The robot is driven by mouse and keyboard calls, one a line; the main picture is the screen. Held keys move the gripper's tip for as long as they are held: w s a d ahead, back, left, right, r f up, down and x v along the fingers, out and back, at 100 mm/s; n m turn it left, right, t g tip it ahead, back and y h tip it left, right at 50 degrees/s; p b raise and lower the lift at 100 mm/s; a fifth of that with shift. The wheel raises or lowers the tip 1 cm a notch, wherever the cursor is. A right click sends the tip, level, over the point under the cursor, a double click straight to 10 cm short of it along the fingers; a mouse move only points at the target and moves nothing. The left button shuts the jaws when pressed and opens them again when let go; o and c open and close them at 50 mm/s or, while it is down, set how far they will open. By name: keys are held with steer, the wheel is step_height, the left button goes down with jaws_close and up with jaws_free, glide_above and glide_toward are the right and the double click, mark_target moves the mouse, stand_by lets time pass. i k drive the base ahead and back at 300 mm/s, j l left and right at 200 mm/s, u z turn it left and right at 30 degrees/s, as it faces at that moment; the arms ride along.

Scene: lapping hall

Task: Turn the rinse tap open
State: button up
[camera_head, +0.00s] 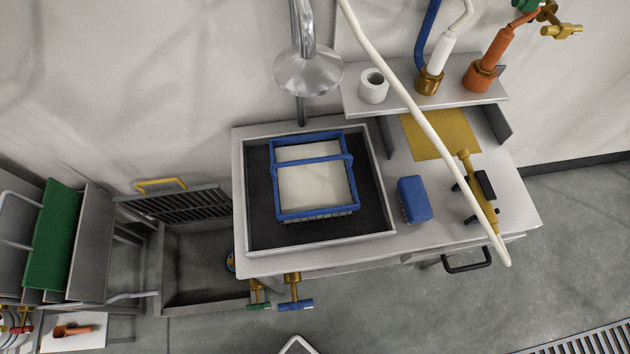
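Two brass taps hang under the front edge of the sink bench. One has a blue lever (296,305), the other, to its left, a smaller green lever (259,306). Both levers lie roughly crosswise in the picture. Another brass valve (562,31) with a green part is on the wall at the top right. No label shows which of these is the rinse tap. A metal shower head (308,74) hangs over the bench basin (376,203). My gripper is not in view.
A blue-framed basket (314,215) stands in the basin. A blue block (414,198) and a brass tool (468,172) lie to its right. A pale hose (410,105) crosses the right side. A floor trough (200,265) is at left. Floor in front is mostly clear; a pale object (297,344) touches the bottom edge.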

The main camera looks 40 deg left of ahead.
mark_target(295, 305)
steer(key=k+j+u, duration=0.1)
steer(key=k+u, duration=0.25)
steer(key=k, duration=0.15)
steer(key=k+j+u, duration=0.3)
steer(key=k, duration=0.15)
steer(key=i+j+u, duration=0.35)
steer(key=i+l, duration=0.05)
steer(key=i, duration=0.05)
